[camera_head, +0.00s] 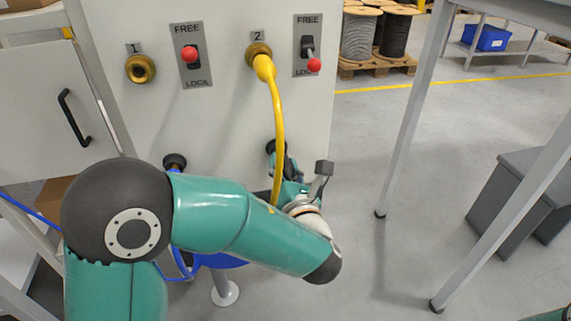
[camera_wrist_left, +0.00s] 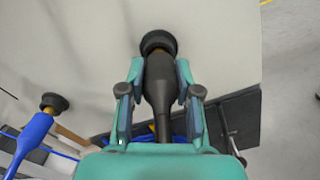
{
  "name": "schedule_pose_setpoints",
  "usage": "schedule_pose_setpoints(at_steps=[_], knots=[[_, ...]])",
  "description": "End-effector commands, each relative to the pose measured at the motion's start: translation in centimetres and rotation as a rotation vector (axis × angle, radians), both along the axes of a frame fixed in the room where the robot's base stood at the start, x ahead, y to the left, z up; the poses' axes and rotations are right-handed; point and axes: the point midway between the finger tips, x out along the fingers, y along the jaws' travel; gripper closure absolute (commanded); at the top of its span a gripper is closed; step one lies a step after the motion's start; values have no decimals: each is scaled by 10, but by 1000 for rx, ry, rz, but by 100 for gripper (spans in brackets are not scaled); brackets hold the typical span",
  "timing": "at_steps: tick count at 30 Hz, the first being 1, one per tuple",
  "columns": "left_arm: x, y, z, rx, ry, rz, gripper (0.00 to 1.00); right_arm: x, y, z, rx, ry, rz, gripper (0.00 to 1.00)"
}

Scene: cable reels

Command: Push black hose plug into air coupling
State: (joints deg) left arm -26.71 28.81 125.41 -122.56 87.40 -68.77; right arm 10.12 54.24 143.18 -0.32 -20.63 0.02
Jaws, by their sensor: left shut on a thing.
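The black hose plug (camera_wrist_left: 161,88) stands between the fingers of my left gripper (camera_wrist_left: 160,68), which is shut on its thick body. Its front end meets a round black air coupling (camera_wrist_left: 158,42) on the grey panel. The two overlap in the left wrist view, and I cannot tell how deep the plug sits. In the head view my left gripper (camera_head: 277,166) is at the panel's lower right, partly hidden by my own arm and the yellow hose. The coupling (camera_head: 271,146) shows only in part there. My right gripper is out of view.
A blue plug (camera_wrist_left: 36,132) is at another black coupling (camera_wrist_left: 55,102) to the left. Above are brass port 1 (camera_head: 140,69), empty, and port 2 (camera_head: 259,50) with a yellow hose (camera_head: 278,120) hanging close to my gripper. A table leg (camera_head: 412,110) stands right.

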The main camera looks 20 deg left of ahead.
Motion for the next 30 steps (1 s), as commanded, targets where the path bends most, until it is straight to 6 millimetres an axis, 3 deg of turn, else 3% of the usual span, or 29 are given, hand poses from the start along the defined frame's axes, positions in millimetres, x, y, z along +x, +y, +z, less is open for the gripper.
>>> schedule_pose_setpoints(at_steps=[1, 5, 30], knots=[[0, -1, 0, 0, 0, -1, 79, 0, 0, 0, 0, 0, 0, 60], [0, -1, 0, 0, 0, -1, 100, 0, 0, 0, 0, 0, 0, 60], [-11, -8, 0, -1, -1, -1, 100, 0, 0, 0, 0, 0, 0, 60]])
